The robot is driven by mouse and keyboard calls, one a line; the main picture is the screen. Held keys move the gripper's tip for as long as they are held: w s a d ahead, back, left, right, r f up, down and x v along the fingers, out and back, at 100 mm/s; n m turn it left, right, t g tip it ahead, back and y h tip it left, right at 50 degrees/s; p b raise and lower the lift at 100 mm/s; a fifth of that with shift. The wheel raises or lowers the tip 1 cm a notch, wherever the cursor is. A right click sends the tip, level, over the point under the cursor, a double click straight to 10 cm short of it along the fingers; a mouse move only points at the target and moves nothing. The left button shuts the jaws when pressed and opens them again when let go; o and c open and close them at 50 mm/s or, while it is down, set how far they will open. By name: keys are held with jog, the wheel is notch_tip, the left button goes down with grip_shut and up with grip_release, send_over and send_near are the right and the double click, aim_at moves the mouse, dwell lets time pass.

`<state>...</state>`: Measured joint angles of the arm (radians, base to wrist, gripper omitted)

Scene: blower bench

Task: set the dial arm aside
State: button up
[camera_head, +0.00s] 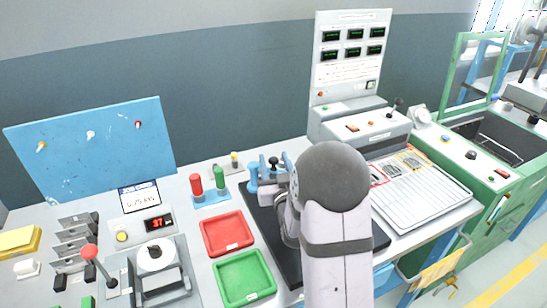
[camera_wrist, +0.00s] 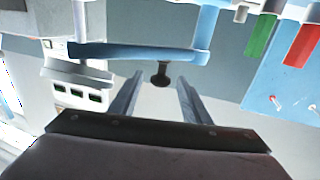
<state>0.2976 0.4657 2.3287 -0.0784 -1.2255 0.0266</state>
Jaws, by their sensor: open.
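A blue bar (camera_wrist: 135,53), which I take to be the dial arm, crosses the wrist view beyond my fingers. A small dark knob on a short stem (camera_wrist: 161,75) shows between the fingertips, apart from both. My gripper (camera_wrist: 157,90) is open, with nothing between its fingers close to the palm. In the head view, a blue post (camera_head: 253,176) stands at the back of the black base plate (camera_head: 262,212), and a black knob (camera_head: 273,160) shows beside my gripper (camera_head: 279,172). My own arm hides most of the fixture and much of the plate.
A red tray (camera_head: 227,234) and a green tray (camera_head: 244,278) lie left of the plate, both empty. Red and green handles (camera_head: 207,187) stand behind the red tray. A tall display panel (camera_head: 350,55) and a ribbed white tray (camera_head: 425,195) are to the right.

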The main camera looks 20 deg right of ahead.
jog(key=shift+w+d, duration=0.15)
jog(key=shift+w, duration=0.5)
jog(key=shift+c, duration=0.3)
grip_shut()
